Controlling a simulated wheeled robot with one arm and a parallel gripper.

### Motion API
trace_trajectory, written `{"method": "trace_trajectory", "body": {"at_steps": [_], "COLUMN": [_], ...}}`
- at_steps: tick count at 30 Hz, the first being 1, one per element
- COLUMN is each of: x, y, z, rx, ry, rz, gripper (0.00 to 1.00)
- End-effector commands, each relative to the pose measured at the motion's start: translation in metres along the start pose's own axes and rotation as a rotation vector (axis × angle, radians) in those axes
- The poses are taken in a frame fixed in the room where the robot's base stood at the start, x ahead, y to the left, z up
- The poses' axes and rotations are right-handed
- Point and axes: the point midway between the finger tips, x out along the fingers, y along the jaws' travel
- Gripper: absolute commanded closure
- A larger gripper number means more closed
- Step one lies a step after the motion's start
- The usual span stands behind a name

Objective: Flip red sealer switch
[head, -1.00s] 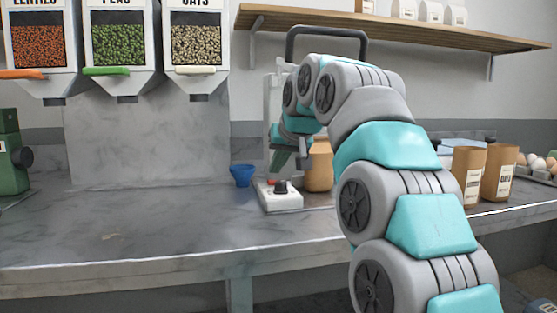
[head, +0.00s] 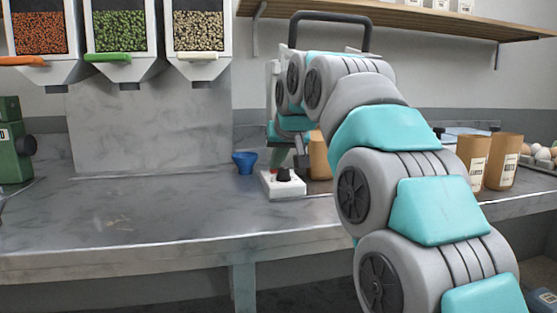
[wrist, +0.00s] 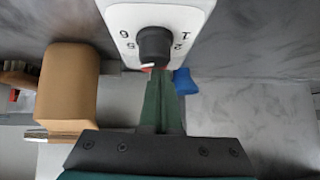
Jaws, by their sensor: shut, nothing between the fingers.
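The sealer's white base (head: 283,188) stands on the counter with a black dial (head: 284,174) on top. The wrist view shows the white panel (wrist: 187,15) and the dial (wrist: 154,45), with numbers around it. In the head view my gripper (head: 275,161) is low behind the dial, partly hidden.
A blue cup (head: 244,162) stands left of the sealer. A brown bag (head: 319,157) is close on its right, partly behind my arm. More brown bags (head: 503,161) and eggs (head: 541,154) are farther right. The counter's left front is clear.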

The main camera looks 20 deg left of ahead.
Motion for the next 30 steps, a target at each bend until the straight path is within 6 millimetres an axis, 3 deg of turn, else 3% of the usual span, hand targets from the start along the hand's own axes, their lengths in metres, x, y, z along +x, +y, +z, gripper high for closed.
{"method": "trace_trajectory", "body": {"at_steps": [11, 21, 30], "x": [0.005, 0.006, 0.006], "y": [0.001, 0.016, 0.019], "z": [0.005, 0.006, 0.005], "rx": [-0.036, -0.033, -0.034], "ry": [-0.012, -0.018, -0.015], "rz": [0.039, 0.042, 0.043], "gripper": [1.00, 1.00, 1.00]}}
